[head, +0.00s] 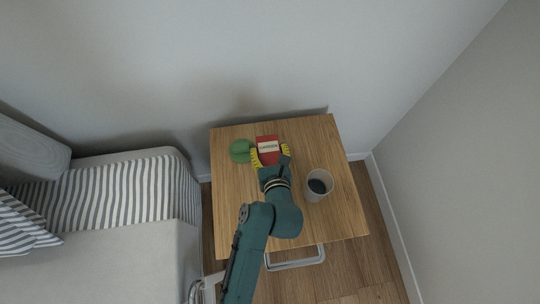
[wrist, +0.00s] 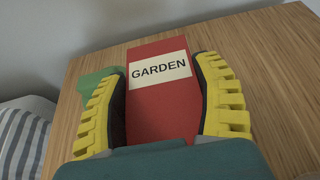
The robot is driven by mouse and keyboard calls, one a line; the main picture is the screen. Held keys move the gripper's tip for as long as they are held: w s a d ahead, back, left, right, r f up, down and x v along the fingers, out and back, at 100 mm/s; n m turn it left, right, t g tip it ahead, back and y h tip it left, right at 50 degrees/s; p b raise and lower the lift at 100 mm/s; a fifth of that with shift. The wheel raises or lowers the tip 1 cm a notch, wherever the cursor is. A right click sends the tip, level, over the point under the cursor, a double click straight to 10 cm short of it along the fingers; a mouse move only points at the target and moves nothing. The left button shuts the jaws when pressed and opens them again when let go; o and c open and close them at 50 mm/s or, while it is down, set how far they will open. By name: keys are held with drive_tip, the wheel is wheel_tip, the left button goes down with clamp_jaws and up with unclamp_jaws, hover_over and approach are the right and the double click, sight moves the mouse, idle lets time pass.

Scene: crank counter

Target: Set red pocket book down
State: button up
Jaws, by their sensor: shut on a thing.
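The red pocket book (head: 267,141) has a pale label that reads GARDEN. In the wrist view the book (wrist: 160,105) sits between the two yellow-ridged fingers of my gripper (wrist: 162,95). My gripper (head: 269,153) is shut on the book over the wooden table, toward its back edge. I cannot tell whether the book's underside touches the table top. The near end of the book is hidden by my gripper.
A green object (head: 240,151) lies just left of the book on the wooden table (head: 230,220). A cup with dark contents (head: 318,185) stands to the right of my arm. The table's back right is clear. A bed (head: 120,195) is at the left, walls behind and right.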

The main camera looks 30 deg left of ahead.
wheel_tip(320, 180, down, 2)
drive_tip(key=shift+s+f, duration=0.1)
drive_tip(key=shift+r, duration=0.2)
drive_tip(key=o, duration=1.3)
drive_tip(key=shift+f, duration=0.15)
drive_tip(key=shift+c, duration=0.2)
